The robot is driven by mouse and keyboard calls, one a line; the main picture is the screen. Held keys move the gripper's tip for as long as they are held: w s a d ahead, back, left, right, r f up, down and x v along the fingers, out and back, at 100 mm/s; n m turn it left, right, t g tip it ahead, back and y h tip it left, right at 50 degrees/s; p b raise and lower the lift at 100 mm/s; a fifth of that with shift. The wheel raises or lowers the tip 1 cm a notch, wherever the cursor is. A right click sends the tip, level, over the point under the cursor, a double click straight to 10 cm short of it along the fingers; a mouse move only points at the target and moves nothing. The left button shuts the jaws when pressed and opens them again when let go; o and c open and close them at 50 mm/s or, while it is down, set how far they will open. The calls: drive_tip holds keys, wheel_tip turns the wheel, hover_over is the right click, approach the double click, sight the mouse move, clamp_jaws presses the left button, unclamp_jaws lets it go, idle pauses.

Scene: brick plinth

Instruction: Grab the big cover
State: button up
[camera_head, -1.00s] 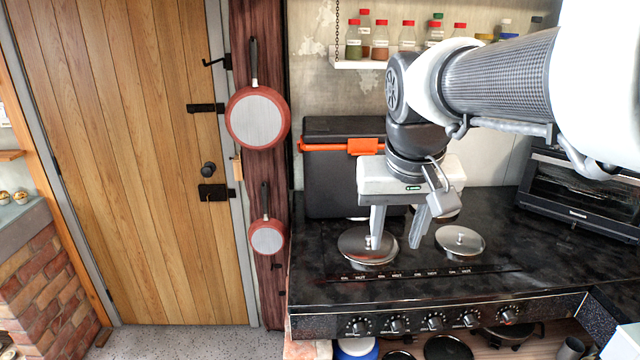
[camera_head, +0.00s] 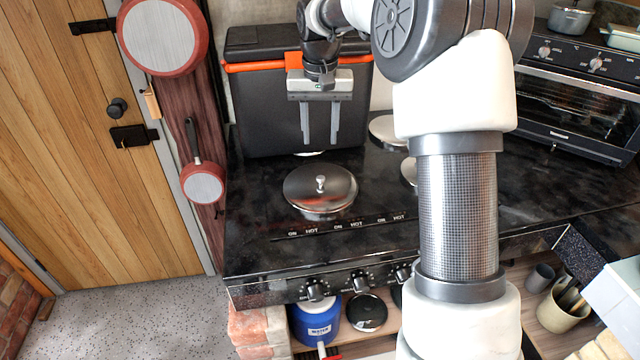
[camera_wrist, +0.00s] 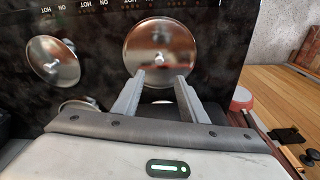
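The big cover (camera_head: 320,187) is a round, shiny metal lid with a small upright knob at its centre. A smaller cover (camera_wrist: 55,63) shows at the left there. In the head view my arm partly hides the smaller cover (camera_head: 408,172).
A black box with an orange strap (camera_head: 265,110) stands at the back of the stove. A toaster oven (camera_head: 570,100) is at the right. Red pans (camera_head: 203,185) hang on the left post. The stovetop left of the big cover is clear.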

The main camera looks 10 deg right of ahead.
sight(321, 177)
drive_tip(key=f, duration=0.4)
drive_tip(key=w+f, duration=0.1)
drive_tip(key=f, duration=0.4)
drive_tip(key=w+f+b, duration=0.1)
drive_tip(key=f, duration=0.3)
drive_tip(key=shift+d+f, duration=0.25)
clamp_jaws()
